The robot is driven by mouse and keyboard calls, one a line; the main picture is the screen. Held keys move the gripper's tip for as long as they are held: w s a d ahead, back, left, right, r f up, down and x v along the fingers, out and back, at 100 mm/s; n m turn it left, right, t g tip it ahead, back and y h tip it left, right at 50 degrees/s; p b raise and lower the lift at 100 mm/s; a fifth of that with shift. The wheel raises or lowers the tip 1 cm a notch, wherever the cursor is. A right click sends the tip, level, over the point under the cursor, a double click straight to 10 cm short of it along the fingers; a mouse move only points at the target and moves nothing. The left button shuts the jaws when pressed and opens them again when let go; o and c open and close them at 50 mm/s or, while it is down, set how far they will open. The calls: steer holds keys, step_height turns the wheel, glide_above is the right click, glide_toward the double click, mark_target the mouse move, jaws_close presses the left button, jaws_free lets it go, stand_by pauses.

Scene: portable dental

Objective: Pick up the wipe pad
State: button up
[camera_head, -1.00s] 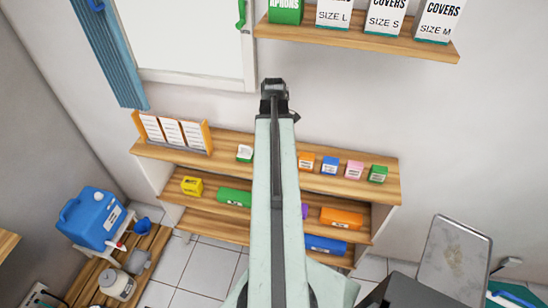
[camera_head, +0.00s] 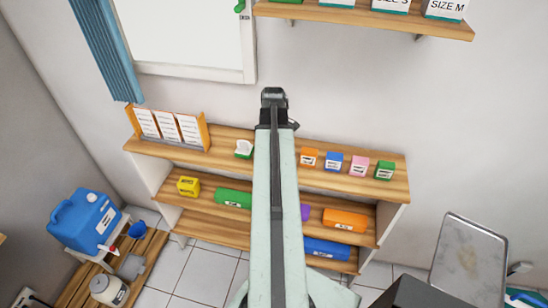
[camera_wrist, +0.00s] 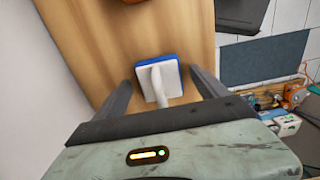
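In the wrist view a small white block with a raised white ridge and a blue edge (camera_wrist: 155,82) lies on a wooden surface; I take it to be the wipe pad. My gripper (camera_wrist: 161,78) is open, with one dark finger on each side of the pad. The pad sits around the fingertips, and I see gaps on both sides. In the head view I cannot pick out this white-and-blue pad; my arm covers the middle of the shelf.
A wooden shelf unit (camera_head: 392,205) holds small coloured boxes, a card rack (camera_head: 168,126) and a small white-and-green item (camera_head: 244,149). A wall shelf (camera_head: 345,15) is above. A blue jug (camera_head: 85,220) stands at left. In the wrist view a dark object (camera_wrist: 243,14) is at the top right.

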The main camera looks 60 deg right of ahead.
steer(key=c, duration=1.4)
steer(key=shift+r, duration=0.15)
step_height(320, 180, up, 10)
steer(key=p, duration=1)
